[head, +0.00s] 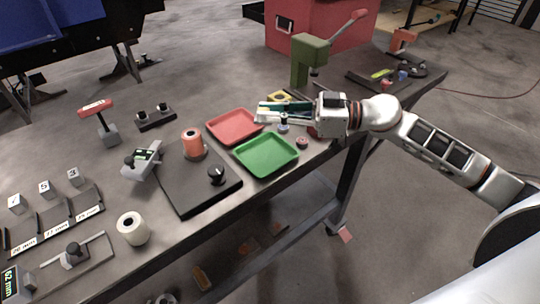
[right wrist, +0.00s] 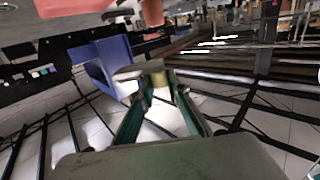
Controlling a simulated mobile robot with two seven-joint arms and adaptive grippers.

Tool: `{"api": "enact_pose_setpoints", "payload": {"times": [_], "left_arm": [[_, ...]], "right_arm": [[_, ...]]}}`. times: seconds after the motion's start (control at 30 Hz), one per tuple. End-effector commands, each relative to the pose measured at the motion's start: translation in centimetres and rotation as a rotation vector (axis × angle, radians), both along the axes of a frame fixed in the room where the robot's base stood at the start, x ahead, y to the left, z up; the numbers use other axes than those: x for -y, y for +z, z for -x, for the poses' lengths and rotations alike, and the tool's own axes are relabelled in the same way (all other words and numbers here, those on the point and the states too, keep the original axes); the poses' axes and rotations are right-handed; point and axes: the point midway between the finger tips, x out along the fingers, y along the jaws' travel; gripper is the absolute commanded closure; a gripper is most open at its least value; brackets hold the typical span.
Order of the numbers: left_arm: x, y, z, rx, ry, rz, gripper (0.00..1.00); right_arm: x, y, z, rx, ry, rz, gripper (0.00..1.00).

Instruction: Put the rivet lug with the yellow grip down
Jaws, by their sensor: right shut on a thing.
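My right gripper (head: 262,112) reaches in from the right over the back of the bench, near the red tray and the green tray. In the right wrist view its two green-padded fingers (right wrist: 160,100) are shut on the rivet lug (right wrist: 158,80), a small piece with a dull yellow part and a grey end. In the head view the held lug is largely hidden by the fingers. The red tray (head: 216,136) and green tray (head: 284,166) look empty. My left gripper is out of view.
A small grey-blue piece (head: 283,127) stands below the gripper and a dark red one (head: 302,142) lies beside the green tray. A yellow item (head: 279,96) and a green press (head: 301,70) stand behind. A black plate (head: 190,198) is nearer.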

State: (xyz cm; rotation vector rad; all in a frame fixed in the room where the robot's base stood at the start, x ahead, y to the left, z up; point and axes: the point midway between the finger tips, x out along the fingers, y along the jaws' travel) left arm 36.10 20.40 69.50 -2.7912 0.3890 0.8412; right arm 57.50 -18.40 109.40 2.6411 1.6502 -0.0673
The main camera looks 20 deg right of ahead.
Motion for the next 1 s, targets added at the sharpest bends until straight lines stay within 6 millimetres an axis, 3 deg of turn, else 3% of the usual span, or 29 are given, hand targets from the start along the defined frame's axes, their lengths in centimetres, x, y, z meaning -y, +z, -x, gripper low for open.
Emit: {"api": "enact_pose_setpoints", "payload": {"times": [0.1, 0.3, 0.57, 0.8, 1.0], "left_arm": [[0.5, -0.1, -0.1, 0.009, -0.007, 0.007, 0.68], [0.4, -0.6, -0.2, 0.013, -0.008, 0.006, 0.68], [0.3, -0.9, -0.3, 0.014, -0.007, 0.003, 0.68], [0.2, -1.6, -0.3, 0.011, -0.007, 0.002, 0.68], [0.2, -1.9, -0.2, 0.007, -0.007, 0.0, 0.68]], "right_arm": [[0.0, -3.2, 0.0, -0.004, -0.001, -0.003, 1.0], [0.0, -7.5, 0.0, -0.002, -0.001, -0.002, 1.0], [0.0, -9.7, -0.1, 0.0, -0.001, -0.001, 1.0], [0.0, -13.0, 0.0, 0.0, -0.001, -0.001, 1.0], [0.0, -13.5, 0.0, 0.002, -0.001, 0.0, 1.0]]}}
